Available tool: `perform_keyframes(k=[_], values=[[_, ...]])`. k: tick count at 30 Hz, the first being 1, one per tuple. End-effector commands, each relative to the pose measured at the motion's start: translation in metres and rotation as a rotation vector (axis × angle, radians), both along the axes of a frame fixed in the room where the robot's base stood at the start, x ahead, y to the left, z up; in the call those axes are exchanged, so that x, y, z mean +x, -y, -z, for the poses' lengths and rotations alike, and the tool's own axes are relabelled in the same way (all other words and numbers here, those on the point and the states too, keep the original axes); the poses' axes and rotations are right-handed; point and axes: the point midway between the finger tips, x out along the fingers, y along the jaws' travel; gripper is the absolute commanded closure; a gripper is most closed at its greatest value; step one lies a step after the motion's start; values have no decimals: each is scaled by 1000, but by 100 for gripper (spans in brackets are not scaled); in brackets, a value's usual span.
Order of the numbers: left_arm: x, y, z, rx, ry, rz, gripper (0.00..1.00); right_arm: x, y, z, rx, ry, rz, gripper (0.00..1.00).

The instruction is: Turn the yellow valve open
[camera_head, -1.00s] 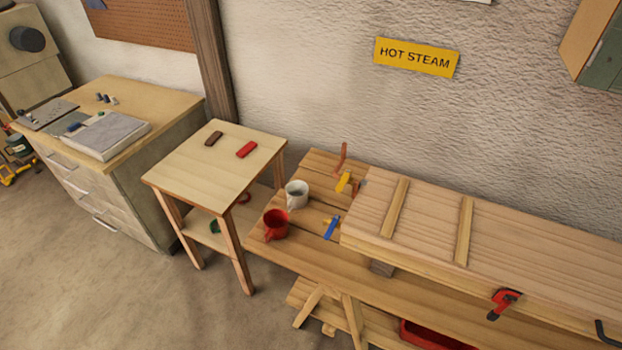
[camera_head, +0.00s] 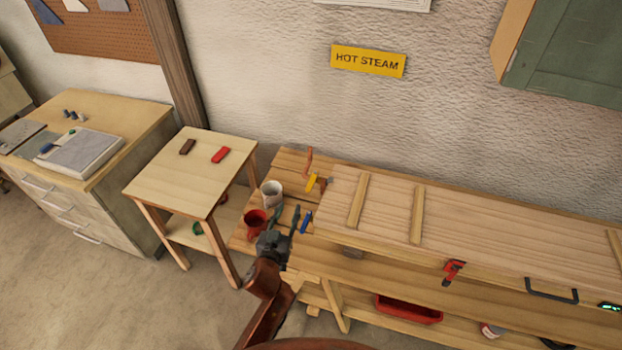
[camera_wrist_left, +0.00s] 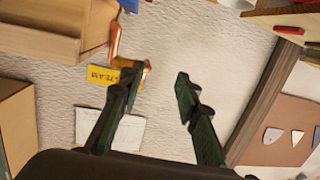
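The yellow valve handle (camera_head: 312,182) is small and sits by an upright copper pipe (camera_head: 309,160) at the back of the wooden bench, near the wall. A blue handle (camera_head: 306,222) is nearer to me on the same bench. My left gripper (camera_head: 287,212) is in front of the yellow valve, apart from it, beside the blue handle in the picture. Its two dark fingers are spread and empty in the left wrist view (camera_wrist_left: 157,82). There the copper pipe (camera_wrist_left: 115,42) shows behind the left finger; I cannot make out the yellow handle clearly. My right gripper is not in view.
A white mug (camera_head: 271,190) and a red mug (camera_head: 256,222) stand close left of the gripper. A small table (camera_head: 180,178) stands left. A yellow HOT STEAM sign (camera_head: 368,61) hangs on the wall.

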Motion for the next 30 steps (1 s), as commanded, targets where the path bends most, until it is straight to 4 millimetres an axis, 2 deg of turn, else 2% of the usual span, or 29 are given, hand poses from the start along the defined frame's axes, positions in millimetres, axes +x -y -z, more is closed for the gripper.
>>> perform_keyframes(k=[1, 3, 7, 21, 30], values=[[5, 18, -20, -7, 45, 31, 70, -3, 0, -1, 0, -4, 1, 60], [6, 35, -38, -17, 87, 63, 70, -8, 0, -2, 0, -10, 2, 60], [10, 51, -54, -26, 123, 91, 70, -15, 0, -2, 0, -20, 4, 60], [71, 72, -54, -27, 126, 94, 70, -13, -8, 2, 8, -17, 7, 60], [82, 75, -54, -29, 125, 93, 70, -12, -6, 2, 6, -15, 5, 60]])
